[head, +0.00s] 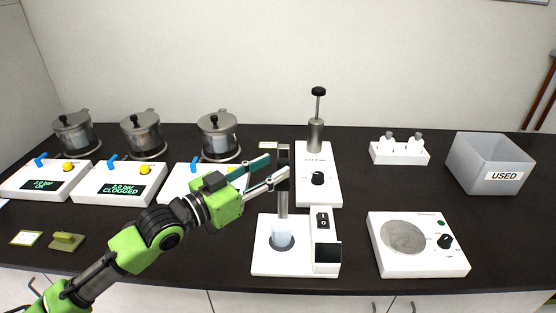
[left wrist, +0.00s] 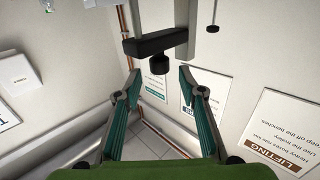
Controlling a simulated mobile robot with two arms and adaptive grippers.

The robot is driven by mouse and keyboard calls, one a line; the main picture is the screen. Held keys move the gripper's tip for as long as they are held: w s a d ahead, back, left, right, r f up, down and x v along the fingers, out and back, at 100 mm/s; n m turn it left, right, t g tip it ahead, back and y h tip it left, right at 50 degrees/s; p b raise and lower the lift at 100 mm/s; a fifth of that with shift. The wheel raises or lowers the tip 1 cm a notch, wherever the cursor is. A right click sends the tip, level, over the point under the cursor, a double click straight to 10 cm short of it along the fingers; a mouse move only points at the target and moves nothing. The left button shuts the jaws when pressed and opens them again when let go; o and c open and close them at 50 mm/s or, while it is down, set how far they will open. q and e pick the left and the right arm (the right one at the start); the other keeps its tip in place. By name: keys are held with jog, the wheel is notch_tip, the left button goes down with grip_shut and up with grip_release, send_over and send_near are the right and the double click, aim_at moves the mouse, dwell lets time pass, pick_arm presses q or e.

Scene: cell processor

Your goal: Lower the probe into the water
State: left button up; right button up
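A white device base (head: 262,262) holds a small clear beaker of water (head: 281,237). A grey upright (head: 283,203) rises behind the beaker, with a black head (head: 283,172) near its top. I cannot tell the probe apart from the upright here. My left gripper (head: 279,168) reaches in from the left at the height of the black head. In the left wrist view its two fingers (left wrist: 160,76) are spread apart, with a black knob (left wrist: 160,64) under a black crossbar in front of the gap. Nothing is gripped. My right gripper is not in view.
A white unit with a metal cylinder (head: 315,137) stands just behind the device. A round-plated white unit (head: 380,262) is to the right. Several pots and display units fill the left.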

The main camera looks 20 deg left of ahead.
aim_at(279, 164)
pick_arm(q)
jog(key=shift+p+x, duration=0.3)
jog(key=shift+x, duration=1.2)
grip_shut()
notch_tip(279, 164, down, 7)
jog(key=b, duration=0.4)
jog(key=shift+f, duration=0.65)
grip_release()
